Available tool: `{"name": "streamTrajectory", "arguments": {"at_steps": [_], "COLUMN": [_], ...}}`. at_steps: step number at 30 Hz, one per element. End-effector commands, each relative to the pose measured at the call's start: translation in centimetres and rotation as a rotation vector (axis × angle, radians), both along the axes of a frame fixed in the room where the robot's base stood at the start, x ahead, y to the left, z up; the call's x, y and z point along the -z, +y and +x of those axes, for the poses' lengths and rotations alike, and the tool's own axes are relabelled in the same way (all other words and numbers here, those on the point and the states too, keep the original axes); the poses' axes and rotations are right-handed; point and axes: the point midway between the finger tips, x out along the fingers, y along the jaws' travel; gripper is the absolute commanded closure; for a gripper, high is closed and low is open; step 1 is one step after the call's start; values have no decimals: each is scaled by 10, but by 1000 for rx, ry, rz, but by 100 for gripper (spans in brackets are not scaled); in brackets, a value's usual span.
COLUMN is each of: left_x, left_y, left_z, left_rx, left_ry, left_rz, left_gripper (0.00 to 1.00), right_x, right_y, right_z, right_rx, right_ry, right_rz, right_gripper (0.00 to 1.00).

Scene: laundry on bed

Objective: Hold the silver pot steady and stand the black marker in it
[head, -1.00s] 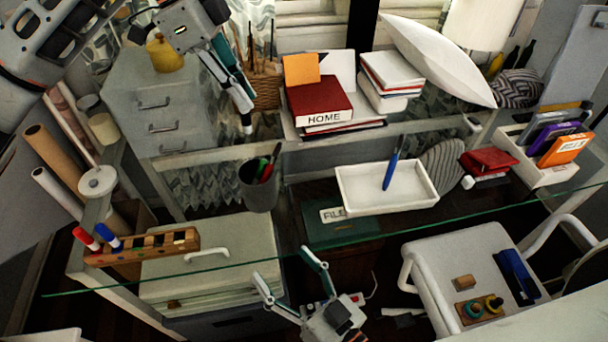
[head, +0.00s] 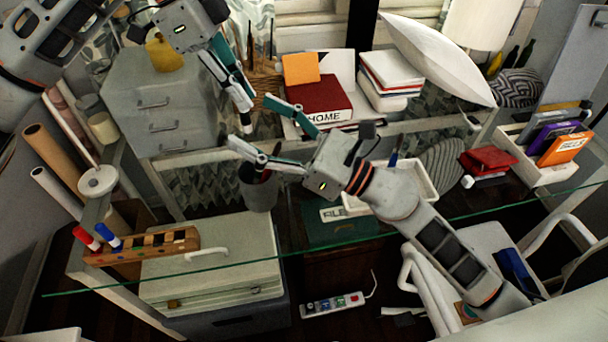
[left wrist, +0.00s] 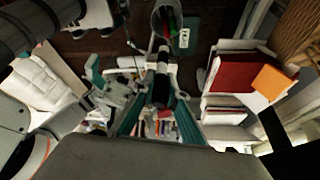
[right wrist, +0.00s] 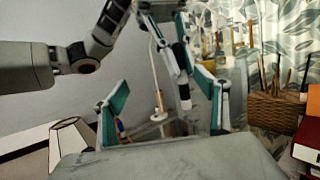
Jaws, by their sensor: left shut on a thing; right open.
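The silver pot (head: 259,192) stands on the desk left of the white tray, a dark grey cup partly covered by my right gripper. In the left wrist view the pot (left wrist: 156,22) shows red and green pens inside. My left gripper (head: 245,104) is shut on the black marker (head: 246,120), held above the pot, apart from it. The marker also shows in the left wrist view (left wrist: 161,88) and right wrist view (right wrist: 184,92). My right gripper (head: 250,122) is open, its fingers spread either side of the marker's height, above the pot; whether it touches the marker I cannot tell.
A wooden pen block (head: 145,246) with red and blue markers sits at front left. The white tray (head: 425,180) lies behind my right arm. The red HOME book (head: 325,98) and a wicker basket (right wrist: 272,110) stand behind. A glass edge crosses the front.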

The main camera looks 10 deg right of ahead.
Motion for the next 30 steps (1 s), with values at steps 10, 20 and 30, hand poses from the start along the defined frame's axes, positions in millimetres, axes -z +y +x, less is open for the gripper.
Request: {"name": "streamTrajectory", "arguments": {"at_steps": [10, 20, 30], "left_x": [0, 0, 1], "left_y": [0, 0, 0], "left_z": [0, 0, 0], "left_rx": [0, 0, 0], "left_ry": [0, 0, 0], "left_rz": [0, 0, 0], "left_gripper": [99, 99, 99], "right_x": [122, 179, 197], "right_y": [-68, -79, -40], "right_z": [40, 23, 38], "right_rx": [-137, -222, -225], "right_ry": [242, 335, 337], "right_rz": [-399, -615, -617], "right_gripper": [27, 27, 27]}}
